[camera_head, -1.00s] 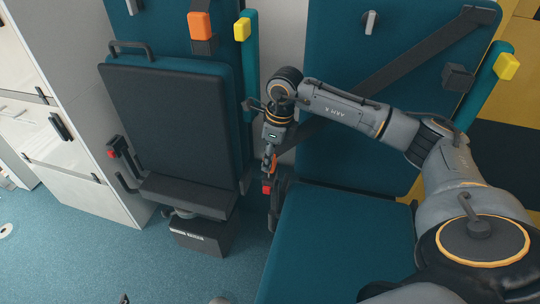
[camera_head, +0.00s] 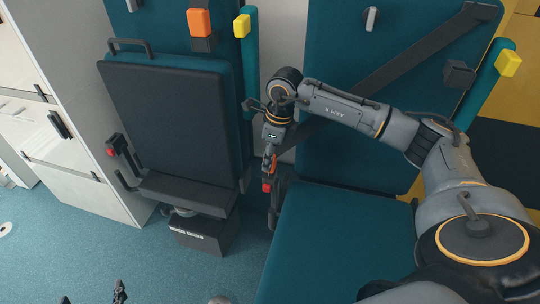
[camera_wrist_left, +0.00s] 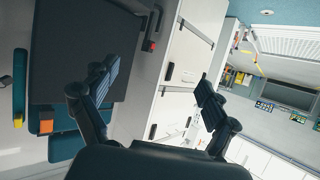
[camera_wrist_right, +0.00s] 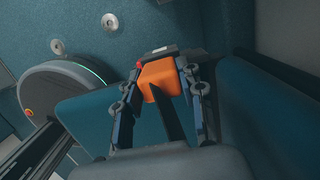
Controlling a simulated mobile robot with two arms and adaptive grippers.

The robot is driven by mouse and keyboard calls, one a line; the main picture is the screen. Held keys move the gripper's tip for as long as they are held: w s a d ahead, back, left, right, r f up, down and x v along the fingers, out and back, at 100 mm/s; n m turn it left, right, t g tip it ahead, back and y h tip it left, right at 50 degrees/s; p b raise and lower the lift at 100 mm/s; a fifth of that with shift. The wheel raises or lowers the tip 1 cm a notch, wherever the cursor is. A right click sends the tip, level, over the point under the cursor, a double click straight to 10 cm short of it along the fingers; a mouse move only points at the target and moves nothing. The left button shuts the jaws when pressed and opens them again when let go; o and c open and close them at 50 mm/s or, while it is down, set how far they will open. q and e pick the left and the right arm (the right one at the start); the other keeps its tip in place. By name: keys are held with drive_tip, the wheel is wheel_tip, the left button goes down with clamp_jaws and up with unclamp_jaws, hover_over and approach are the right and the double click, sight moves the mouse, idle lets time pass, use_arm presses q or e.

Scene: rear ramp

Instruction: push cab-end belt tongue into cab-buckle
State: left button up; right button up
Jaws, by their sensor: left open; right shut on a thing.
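My right gripper (camera_head: 271,158) is shut on the orange-bodied belt tongue (camera_wrist_right: 160,77), with a dark strap running over it in the right wrist view. The tongue points down at the dark cab-buckle (camera_wrist_right: 160,52), whose red button (camera_head: 267,187) shows beside the right bench. Tongue and buckle look touching or nearly so; I cannot tell whether the tongue is inside. The dark belt (camera_head: 425,52) crosses the right backrest diagonally and passes behind my right arm. My left gripper (camera_wrist_left: 155,85) is open and empty; its fingertips (camera_head: 92,292) show at the head view's bottom edge.
A folded seat (camera_head: 175,120) stands left of the buckle, with another red-buttoned buckle (camera_head: 112,148) at its left side. The teal bench cushion (camera_head: 335,245) lies right of the buckle. White cabinets (camera_head: 65,130) line the left. Blue floor (camera_head: 120,255) between is open.

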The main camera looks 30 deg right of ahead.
use_arm(q)
drive_tip(key=shift+w+d+r+t, duration=0.2)
drive_tip(key=shift+w+r+t, duration=0.15)
drive_tip(key=shift+r, duration=0.3)
use_arm(e)
drive_tip(key=shift+f, duration=0.3)
use_arm(q)
drive_tip(key=shift+w+d+r+t, duration=0.1)
drive_tip(key=shift+w+r+t, duration=0.1)
drive_tip(key=shift+r+t, duration=0.2)
use_arm(e)
drive_tip(key=shift+f, duration=0.15)
